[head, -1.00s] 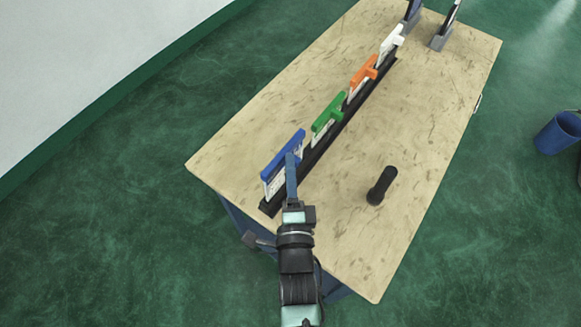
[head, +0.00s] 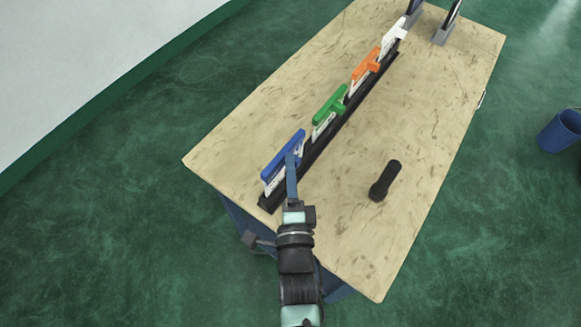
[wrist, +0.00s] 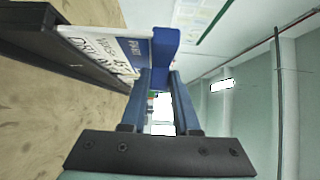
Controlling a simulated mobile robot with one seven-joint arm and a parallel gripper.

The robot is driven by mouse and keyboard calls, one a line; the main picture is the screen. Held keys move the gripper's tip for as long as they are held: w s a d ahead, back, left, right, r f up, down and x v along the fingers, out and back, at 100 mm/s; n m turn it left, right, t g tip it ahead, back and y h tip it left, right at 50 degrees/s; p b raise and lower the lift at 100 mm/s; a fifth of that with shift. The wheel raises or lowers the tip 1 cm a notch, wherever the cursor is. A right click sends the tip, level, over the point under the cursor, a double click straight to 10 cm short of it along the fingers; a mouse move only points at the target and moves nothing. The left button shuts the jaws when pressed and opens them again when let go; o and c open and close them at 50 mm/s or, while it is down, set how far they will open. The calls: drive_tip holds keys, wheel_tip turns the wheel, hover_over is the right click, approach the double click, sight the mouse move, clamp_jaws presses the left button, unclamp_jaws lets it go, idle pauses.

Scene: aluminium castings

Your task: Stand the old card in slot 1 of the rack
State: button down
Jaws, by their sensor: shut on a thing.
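My gripper (head: 291,160) is shut on the blue-topped card (head: 282,158) at the near end of the black rack (head: 312,156). In the wrist view the fingers (wrist: 158,76) close on its blue grip (wrist: 165,48), and its white printed face (wrist: 100,46) shows. The card stands upright in line with the rack, its lower edge at the black rail (wrist: 40,42). I cannot tell whether it is fully seated. Green-topped (head: 329,111), orange-topped (head: 367,66) and white-topped (head: 394,38) cards stand farther along the rack. No frame shows which is called old.
A black cylindrical object (head: 385,181) lies on the wooden table (head: 400,130) right of the rack. Two small grey stands (head: 443,34) holding dark upright pieces are at the far end. A blue bin (head: 560,131) stands on the green floor at right. The tabletop between is clear.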

drive_tip(key=shift+f+b, duration=0.6)
drive_tip(key=shift+f, duration=0.1)
drive_tip(key=c, duration=0.6)
unclamp_jaws()
drive_tip(key=shift+s, duration=0.15)
drive_tip(key=shift+s+d+b, duration=0.2)
drive_tip(key=shift+s+b, duration=0.35)
drive_tip(key=shift+s, duration=2.65)
drive_tip(key=shift+s+d+b, duration=0.15)
drive_tip(key=shift+s+b, duration=0.35)
drive_tip(key=shift+s, duration=2.65)
